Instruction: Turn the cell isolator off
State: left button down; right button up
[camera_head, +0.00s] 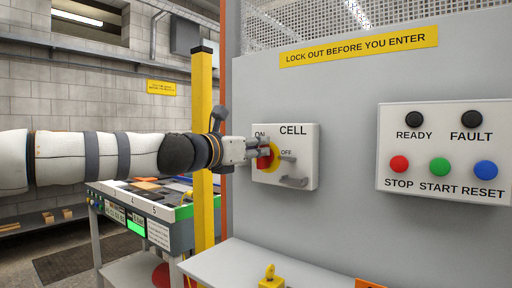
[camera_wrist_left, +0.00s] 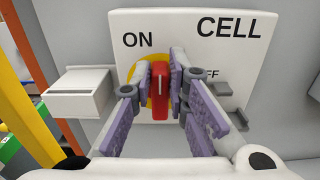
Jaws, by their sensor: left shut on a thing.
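The cell isolator box (camera_head: 304,150) is white, marked CELL, ON and OFF, and fixed to the grey panel. Its red handle (camera_head: 264,160) sits on a yellow disc (camera_head: 276,153). In the left wrist view the red handle (camera_wrist_left: 160,92) stands upright, its white line pointing up near ON. My left gripper (camera_head: 262,153) reaches in from the left and is shut on the red handle. In the left wrist view its fingers (camera_wrist_left: 161,90) lie on both sides of the handle and partly cover the OFF label. My right gripper is not in view.
A grey hasp (camera_head: 293,181) juts out low on the isolator box. A button box (camera_head: 445,150) with several lamps and buttons is at the right. A yellow post (camera_head: 203,110) stands behind my left wrist. A ledge with a yellow padlock (camera_head: 270,277) is below.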

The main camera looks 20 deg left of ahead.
pick_arm(q)
jog(key=shift+m, duration=0.3)
jog(key=m, duration=0.3)
jog(key=d+m, duration=0.1)
jog(key=shift+s+f+m+p, duration=0.1)
jog(key=shift+s+m+p, duration=0.15)
jog(key=shift+m+p, duration=0.1)
jog(key=m, duration=0.4)
jog(key=d+f+m, duration=0.1)
jog(key=m, duration=0.1)
jog(key=shift+s+p, duration=0.15)
jog(key=shift+p, duration=0.2)
jog(key=m, duration=0.3)
jog(key=shift+d+f+m, duration=0.15)
jog(key=shift+f+m, duration=0.4)
jog(key=shift+m, duration=0.5)
jog(key=shift+f+m, duration=0.15)
jog(key=shift+m, duration=0.55)
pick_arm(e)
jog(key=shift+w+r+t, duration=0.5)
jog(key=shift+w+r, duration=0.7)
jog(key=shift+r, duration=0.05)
pick_arm(q)
jog(key=shift+p, duration=0.3)
jog(key=c, duration=1.6)
grip_release()
jog(key=shift+o, duration=0.2)
